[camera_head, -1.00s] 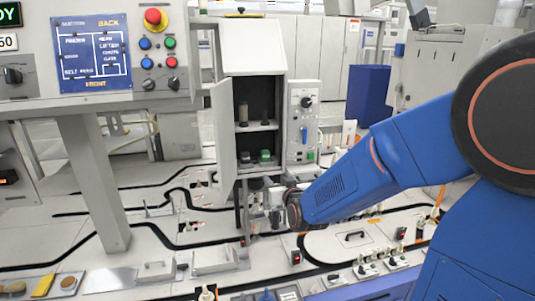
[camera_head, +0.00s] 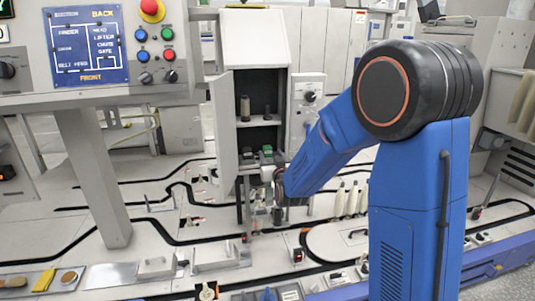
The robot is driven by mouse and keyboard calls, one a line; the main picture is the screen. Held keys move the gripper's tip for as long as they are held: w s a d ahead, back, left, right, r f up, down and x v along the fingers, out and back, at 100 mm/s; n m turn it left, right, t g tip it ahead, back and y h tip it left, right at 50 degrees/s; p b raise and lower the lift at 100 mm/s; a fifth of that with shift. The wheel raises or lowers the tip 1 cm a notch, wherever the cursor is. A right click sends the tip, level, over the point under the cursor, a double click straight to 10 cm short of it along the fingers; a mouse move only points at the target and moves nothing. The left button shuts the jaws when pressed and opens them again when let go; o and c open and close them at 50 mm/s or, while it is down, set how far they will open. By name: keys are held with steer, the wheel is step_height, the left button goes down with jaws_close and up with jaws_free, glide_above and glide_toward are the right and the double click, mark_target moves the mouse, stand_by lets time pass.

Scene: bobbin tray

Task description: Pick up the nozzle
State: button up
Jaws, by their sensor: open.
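My gripper (camera_head: 267,188) is small in view at the end of my blue arm, just below and in front of the open cabinet's lower shelf. It is open, and no object shows between its fingers. I cannot make out the nozzle for certain among the small parts here. My wrist and forearm hide part of the area to the right.
The cabinet door (camera_head: 223,135) stands open on the left. A control panel (camera_head: 95,45) on a grey post (camera_head: 95,180) stands at the left. A brush and a round piece (camera_head: 69,277) lie at the front left.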

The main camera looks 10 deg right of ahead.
mark_target(269, 149)
steer(key=shift+w+r, duration=0.15)
steer(key=shift+w, duration=3.55)
steer(key=c, duration=1.1)
